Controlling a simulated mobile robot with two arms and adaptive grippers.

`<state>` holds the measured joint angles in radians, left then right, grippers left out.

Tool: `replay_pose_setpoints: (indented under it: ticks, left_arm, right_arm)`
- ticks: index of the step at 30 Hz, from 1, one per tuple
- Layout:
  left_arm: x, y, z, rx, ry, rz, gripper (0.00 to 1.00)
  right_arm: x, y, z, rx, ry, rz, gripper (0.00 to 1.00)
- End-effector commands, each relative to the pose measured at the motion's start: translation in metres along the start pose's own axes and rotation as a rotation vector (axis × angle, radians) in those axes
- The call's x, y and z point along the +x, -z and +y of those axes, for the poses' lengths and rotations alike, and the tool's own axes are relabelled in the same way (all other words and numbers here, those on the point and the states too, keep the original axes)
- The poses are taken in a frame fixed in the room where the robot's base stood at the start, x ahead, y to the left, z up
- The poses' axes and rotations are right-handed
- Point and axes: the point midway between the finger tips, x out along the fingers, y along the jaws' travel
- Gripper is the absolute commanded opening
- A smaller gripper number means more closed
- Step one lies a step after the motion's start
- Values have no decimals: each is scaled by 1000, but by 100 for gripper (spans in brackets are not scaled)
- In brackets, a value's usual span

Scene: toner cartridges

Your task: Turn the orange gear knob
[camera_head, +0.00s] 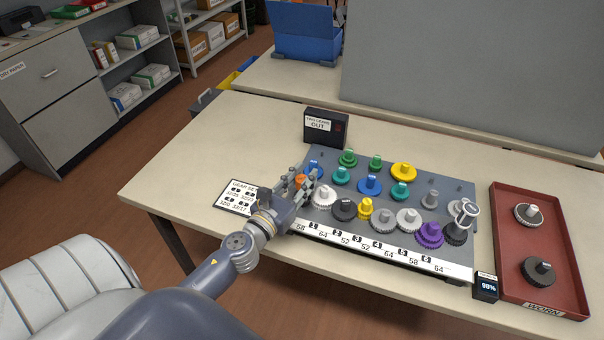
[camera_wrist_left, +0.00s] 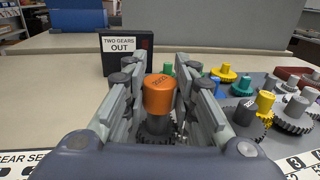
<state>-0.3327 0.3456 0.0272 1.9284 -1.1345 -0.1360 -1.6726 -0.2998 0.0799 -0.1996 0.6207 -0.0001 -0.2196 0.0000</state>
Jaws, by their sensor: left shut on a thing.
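The orange gear knob (camera_wrist_left: 160,95) stands upright between the two fingers of my left gripper (camera_wrist_left: 158,92) in the left wrist view. A dark toothed gear (camera_wrist_left: 156,131) shows below it, partly hidden by the gripper. In the head view the orange knob (camera_head: 301,180) shows only in part at the left end of the gear board (camera_head: 430,175). My left gripper (camera_head: 300,185) reaches over that end from the left and is shut on the knob. My right gripper is not in view.
Several coloured gears, such as a yellow one (camera_head: 403,171) and a purple one (camera_head: 430,234), crowd the board right of my gripper. A black box reading "TWO GEARS OUT" (camera_head: 325,127) stands behind. A red tray (camera_head: 506,245) holds two gears at right.

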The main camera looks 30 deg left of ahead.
Motion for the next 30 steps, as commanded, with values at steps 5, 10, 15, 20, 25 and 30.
replay_pose_setpoints:
  ticks: [5,10,15,20,25,30]
  left_arm:
    - [0,-1,-2,-9,-172,-1,1]
    - [1,0,-1,-7,-326,-1,1]
    - [1,1,-1,-5,-460,-1,1]
    - [1,1,0,-3,-560,-1,1]
    - [0,1,0,-2,-631,-1,1]
    - [0,0,0,-1,-669,-1,1]
  right_arm:
    - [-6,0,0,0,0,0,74]
    - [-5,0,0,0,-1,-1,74]
    - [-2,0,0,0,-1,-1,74]
    - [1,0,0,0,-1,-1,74]
    - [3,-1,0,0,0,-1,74]
    - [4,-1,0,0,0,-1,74]
